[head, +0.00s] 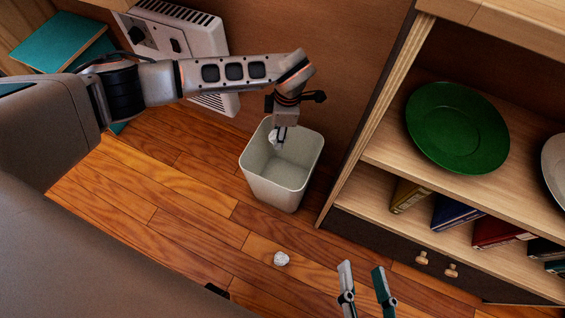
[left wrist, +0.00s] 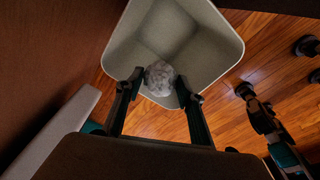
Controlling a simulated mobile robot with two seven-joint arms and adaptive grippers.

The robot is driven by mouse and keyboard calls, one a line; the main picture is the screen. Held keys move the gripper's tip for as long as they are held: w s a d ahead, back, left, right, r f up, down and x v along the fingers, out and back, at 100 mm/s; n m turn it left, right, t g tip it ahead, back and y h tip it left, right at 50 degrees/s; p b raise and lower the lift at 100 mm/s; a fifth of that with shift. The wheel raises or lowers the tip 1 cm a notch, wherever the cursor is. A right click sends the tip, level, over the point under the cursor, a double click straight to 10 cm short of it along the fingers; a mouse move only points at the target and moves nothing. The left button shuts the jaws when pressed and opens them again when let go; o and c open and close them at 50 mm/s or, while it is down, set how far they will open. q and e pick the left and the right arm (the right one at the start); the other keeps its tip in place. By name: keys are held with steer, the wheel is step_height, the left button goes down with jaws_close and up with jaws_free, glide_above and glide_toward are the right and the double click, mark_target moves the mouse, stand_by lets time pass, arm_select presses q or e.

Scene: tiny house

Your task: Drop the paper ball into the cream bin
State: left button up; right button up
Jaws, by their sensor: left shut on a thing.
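The cream bin (head: 274,186) stands upright on the wood floor beside the shelf unit, its mouth open upward. My left gripper (head: 279,138) points down over the bin's mouth, near its back edge. It is shut on a crumpled white paper ball, which shows in the left wrist view (left wrist: 159,78) between the two fingers, with the bin's inside (left wrist: 165,30) behind it. A second paper ball (head: 281,259) lies on the floor in front of the bin. My right gripper (head: 365,285) is open and empty at the bottom of the head view, right of that ball.
The shelf unit (head: 350,130) stands close on the bin's right, with a green plate (head: 457,127) and several books. A white wall heater (head: 185,45) is behind my left arm. Open floor (head: 200,235) lies in front of the bin.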

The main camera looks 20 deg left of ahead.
arm_select(q)
steer(key=o, duration=0.7)
steer(key=shift+o, duration=0.2)
steer(key=shift+w+d+r, duration=0.1)
steer(key=shift+d+r, duration=0.1)
steer(key=shift+r, duration=1.7)
steer(key=shift+w+d+r, duration=0.1)
steer(key=shift+d+r, duration=0.1)
steer(key=shift+r, duration=1.65)
